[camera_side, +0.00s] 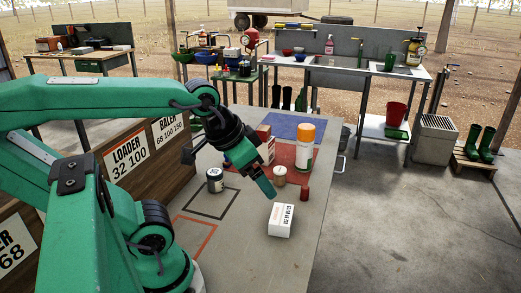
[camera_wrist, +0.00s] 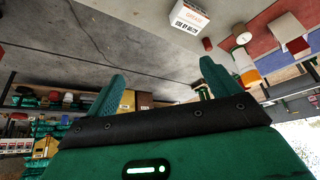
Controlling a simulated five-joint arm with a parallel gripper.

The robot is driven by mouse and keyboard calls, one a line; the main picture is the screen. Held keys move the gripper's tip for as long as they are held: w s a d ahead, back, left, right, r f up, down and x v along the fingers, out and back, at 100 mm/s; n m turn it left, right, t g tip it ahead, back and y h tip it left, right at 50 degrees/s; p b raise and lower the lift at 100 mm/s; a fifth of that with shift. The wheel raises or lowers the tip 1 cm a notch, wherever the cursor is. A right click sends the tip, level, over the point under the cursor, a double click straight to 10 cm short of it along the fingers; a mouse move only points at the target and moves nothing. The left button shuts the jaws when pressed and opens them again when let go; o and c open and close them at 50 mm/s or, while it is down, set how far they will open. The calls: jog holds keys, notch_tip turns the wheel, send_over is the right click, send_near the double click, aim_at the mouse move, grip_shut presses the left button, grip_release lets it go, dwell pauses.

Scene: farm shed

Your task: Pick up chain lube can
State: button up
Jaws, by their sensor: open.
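A tall white can with an orange cap (camera_side: 305,146) stands upright on the red area of the bench. Its label is too small to read, so I cannot confirm that it is the chain lube can. A shorter dark can with a pale label (camera_side: 215,181) stands at the left, by a black outline. An orange-and-white thing (camera_wrist: 250,76) shows partly behind the right finger.
A white box (camera_side: 281,221) lies near my gripper and also shows in the wrist view (camera_wrist: 189,21). A tan-lidded jar (camera_side: 279,175) and a small red cylinder (camera_side: 304,192) stand near the tall can. The bench's front part (camera_side: 270,265) is clear.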

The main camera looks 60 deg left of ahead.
jog(key=w+a+r, duration=0.4)
jog(key=w+r, duration=0.2)
jog(key=w, duration=0.4)
jog(key=m+g+y, duration=0.1)
jog(key=m+g, duration=0.3)
send_over(307, 127)
jog(key=s+d, duration=0.1)
notch_tip(307, 127, down, 9)
jog(key=shift+s+r, duration=0.1)
jog(key=shift+r, duration=0.1)
jog(key=shift+a+f, duration=0.35)
jog(key=shift+w+a+f, duration=0.1)
jog(key=shift+w+f, duration=0.05)
jog(key=shift+f, duration=0.5)
jog(key=shift+w+f, duration=0.15)
jog(key=shift+f, duration=0.5)
jog(key=shift+w+a+f, duration=0.1)
jog(key=shift+w+f, duration=0.1)
jog(key=shift+f, duration=1.1)
jog(key=shift+w+a+f, duration=0.1)
jog(key=shift+w+f, duration=0.05)
jog(key=shift+f, duration=1.1)
